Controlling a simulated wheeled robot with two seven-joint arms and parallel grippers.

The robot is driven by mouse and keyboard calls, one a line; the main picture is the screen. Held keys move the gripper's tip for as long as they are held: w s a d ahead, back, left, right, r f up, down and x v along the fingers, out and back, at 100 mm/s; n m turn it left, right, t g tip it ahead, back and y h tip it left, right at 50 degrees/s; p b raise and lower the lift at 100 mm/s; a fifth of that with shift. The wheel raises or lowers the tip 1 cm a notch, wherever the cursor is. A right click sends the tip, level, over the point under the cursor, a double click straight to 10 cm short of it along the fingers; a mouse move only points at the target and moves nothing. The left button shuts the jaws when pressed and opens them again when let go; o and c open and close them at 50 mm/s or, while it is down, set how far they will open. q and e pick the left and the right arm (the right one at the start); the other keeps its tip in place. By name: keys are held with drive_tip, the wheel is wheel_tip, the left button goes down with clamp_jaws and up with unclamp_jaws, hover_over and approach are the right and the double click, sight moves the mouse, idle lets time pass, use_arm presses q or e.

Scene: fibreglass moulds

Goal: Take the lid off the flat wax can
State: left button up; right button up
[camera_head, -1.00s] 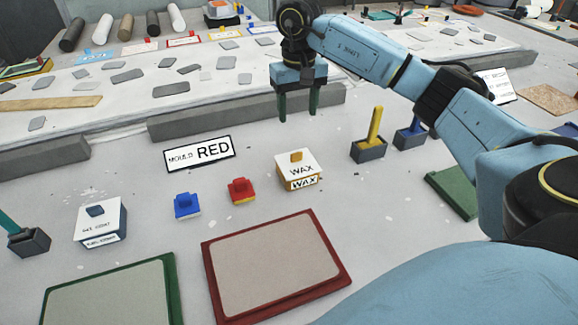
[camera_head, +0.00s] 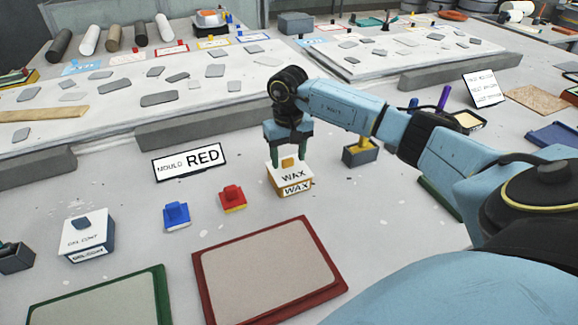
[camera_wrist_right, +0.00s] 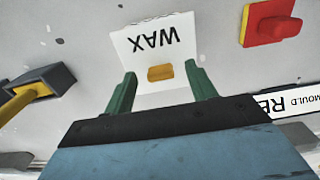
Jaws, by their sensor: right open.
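The flat wax can (camera_head: 290,187) stands on the table in the middle of the head view, with a yellow front and a WAX label. Its white lid (camera_head: 292,174) is on, with a yellow knob (camera_head: 289,162) on top. My right gripper (camera_head: 289,155) is open, pointing down just above the lid with its fingers to either side of the knob. In the right wrist view the knob (camera_wrist_right: 160,72) lies between and beyond the two green fingertips (camera_wrist_right: 161,78), and I see no contact. My left gripper is not in view.
A red block (camera_head: 232,198) and a blue block (camera_head: 176,214) stand left of the can. A dark holder (camera_head: 360,154) with a yellow handle is close on its right. A red-rimmed mould (camera_head: 199,283) lies in front, a MOULD RED sign (camera_head: 190,161) behind left.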

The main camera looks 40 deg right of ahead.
drive_tip(key=shift+f, duration=0.45)
drive_tip(key=c, duration=1.1)
drive_tip(key=shift+o, duration=0.2)
